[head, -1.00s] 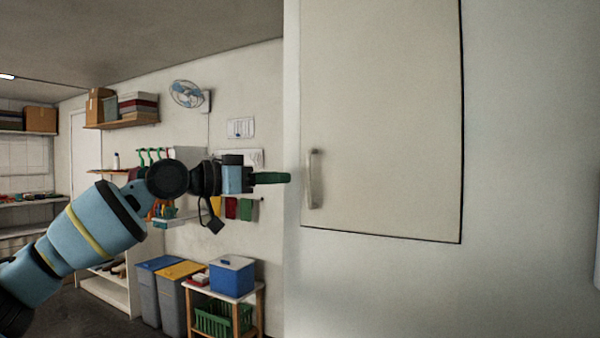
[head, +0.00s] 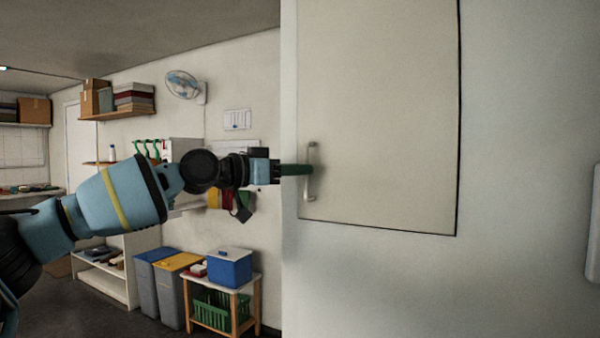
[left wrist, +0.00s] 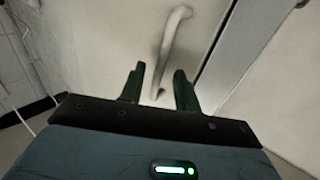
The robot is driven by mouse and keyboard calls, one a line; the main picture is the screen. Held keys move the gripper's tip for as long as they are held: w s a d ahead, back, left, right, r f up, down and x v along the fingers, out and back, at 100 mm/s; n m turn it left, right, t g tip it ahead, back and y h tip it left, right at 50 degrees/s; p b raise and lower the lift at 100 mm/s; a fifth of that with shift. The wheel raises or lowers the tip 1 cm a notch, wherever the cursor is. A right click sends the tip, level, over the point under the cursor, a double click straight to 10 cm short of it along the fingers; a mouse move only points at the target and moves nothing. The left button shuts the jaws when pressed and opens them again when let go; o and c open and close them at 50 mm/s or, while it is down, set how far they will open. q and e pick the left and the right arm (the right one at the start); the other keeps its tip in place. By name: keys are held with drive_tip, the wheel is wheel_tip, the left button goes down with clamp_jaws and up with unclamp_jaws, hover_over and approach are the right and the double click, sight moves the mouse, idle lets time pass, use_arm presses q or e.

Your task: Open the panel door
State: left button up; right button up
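The panel door (head: 385,110) is a flat off-white panel set in the wall, and it looks closed, with a dark gap along its right and lower edges. Its metal handle (head: 312,172) is a vertical bar near the lower left edge. My left gripper (head: 308,169) reaches in from the left with its green fingertips at the handle. In the left wrist view, the dark green fingers (left wrist: 157,82) are apart, and the handle (left wrist: 172,40) shows just ahead and between them. Whether they touch it is unclear. My right gripper is not in view.
A wall edge stands just left of the door. Further back are a small table with a blue box (head: 230,268), grey bins (head: 158,285), shelves and a wall fan (head: 182,84).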

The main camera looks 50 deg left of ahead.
use_arm(q)
drive_tip(key=shift+w+d, duration=0.2)
drive_tip(key=shift+w, duration=0.4)
drive_tip(key=shift+c, duration=0.3)
clamp_jaws()
